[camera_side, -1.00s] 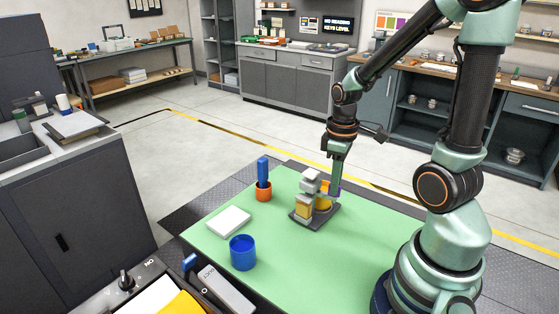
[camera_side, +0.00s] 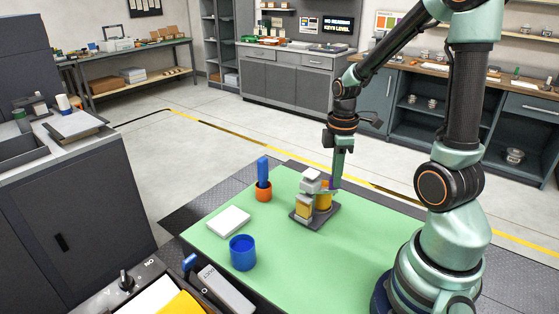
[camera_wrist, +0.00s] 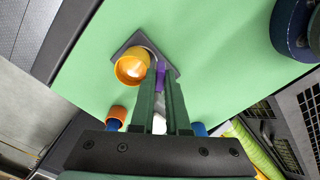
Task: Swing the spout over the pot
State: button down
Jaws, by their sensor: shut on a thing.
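The ink unit stands on a dark base (camera_side: 322,221) on the green mat. It has a yellow block (camera_side: 303,209) at the front, a pale grey spout part (camera_side: 311,176) on top and a yellow-orange pot (camera_side: 324,203) behind. In the wrist view the pot (camera_wrist: 131,68) is a round cup with a bright inside, just left of my fingers. My gripper (camera_side: 335,186) reaches down at the unit's right side, and its fingers (camera_wrist: 160,84) are shut on a small purple tab (camera_wrist: 160,74). The spout's outlet over or beside the pot is hard to make out.
A blue stick stands in an orange cup (camera_side: 263,192) left of the unit. A white pad (camera_side: 229,221) and a blue cup (camera_side: 243,254) stand on the green mat (camera_side: 300,265) nearer the camera. The mat's front middle is clear.

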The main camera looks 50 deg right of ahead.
jog(key=shift+w+d+n, duration=0.35)
jog(key=shift+w+n, duration=0.4)
jog(key=shift+n, duration=0.8)
jog(key=shift+w+d+n, duration=0.4)
jog(key=shift+w+n, duration=0.4)
jog(key=shift+n, duration=0.8)
jog(key=shift+w+d+n, duration=0.35)
jog(key=shift+w+n, duration=0.4)
jog(key=shift+n, duration=0.8)
jog(key=c, duration=0.9)
grip_release()
jog(key=shift+r, duration=0.1)
notch_tip(320, 180, up, 12)
